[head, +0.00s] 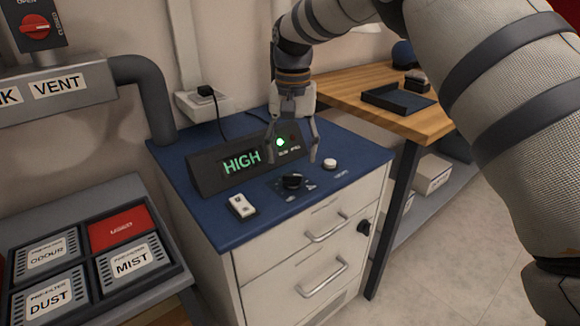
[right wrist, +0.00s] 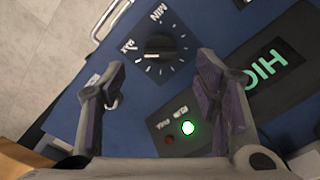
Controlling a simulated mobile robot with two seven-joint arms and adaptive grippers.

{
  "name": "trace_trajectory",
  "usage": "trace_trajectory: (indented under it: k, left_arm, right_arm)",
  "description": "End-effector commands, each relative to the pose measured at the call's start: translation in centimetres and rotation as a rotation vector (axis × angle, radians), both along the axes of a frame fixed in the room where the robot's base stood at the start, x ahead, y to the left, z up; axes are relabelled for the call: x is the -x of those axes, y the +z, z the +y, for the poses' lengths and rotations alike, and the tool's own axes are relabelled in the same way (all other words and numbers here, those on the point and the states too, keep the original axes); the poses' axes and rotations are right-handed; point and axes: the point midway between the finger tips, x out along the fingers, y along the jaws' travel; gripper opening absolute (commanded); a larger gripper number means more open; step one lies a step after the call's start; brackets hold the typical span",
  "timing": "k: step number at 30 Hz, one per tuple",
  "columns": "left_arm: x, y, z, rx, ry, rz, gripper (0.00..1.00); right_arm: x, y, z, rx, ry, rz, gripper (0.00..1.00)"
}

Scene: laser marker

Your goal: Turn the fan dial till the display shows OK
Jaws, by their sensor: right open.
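The fan dial (head: 292,181) is a small black knob on the blue cabinet top. It also shows in the right wrist view (right wrist: 160,47), with a ring of tick marks and the labels MIN and MAX around it. The display (head: 241,161) is a dark box that reads HIGH in green letters, with a lit green lamp (head: 280,142) beside the text. My right gripper (head: 293,160) is open above the dial. In the right wrist view its two fingers (right wrist: 165,85) stand apart with the dial beyond their tips, not touching it. My left gripper is not in view.
A white rocker switch (head: 242,206) and a round white button (head: 330,163) sit on the blue top (head: 215,225). A tray of labelled filters (head: 70,215) stands at left. A wooden bench (head: 365,85) with a dark tray (head: 398,98) is behind at right.

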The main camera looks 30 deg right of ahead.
Motion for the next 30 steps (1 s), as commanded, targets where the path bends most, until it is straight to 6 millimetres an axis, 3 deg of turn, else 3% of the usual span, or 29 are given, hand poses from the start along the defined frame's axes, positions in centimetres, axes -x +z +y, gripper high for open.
trace_trajectory:
  k: [3,7,17,24,30]
  left_arm:
    - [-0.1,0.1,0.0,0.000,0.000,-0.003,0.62]
    - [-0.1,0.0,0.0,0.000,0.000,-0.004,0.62]
    - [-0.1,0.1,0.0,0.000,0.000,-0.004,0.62]
    - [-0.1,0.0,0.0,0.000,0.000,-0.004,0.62]
    - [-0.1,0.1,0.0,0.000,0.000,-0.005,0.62]
  right_arm:
    - [0.1,-2.7,0.0,-0.001,0.000,0.002,0.57]
    - [0.0,-4.5,0.0,0.001,0.000,0.001,0.57]
    - [0.0,-5.2,0.0,0.001,0.000,-0.001,0.57]
    - [0.0,-5.2,0.0,0.001,0.000,-0.001,0.09]
    - [0.0,-5.2,0.0,0.001,0.008,-0.001,0.09]
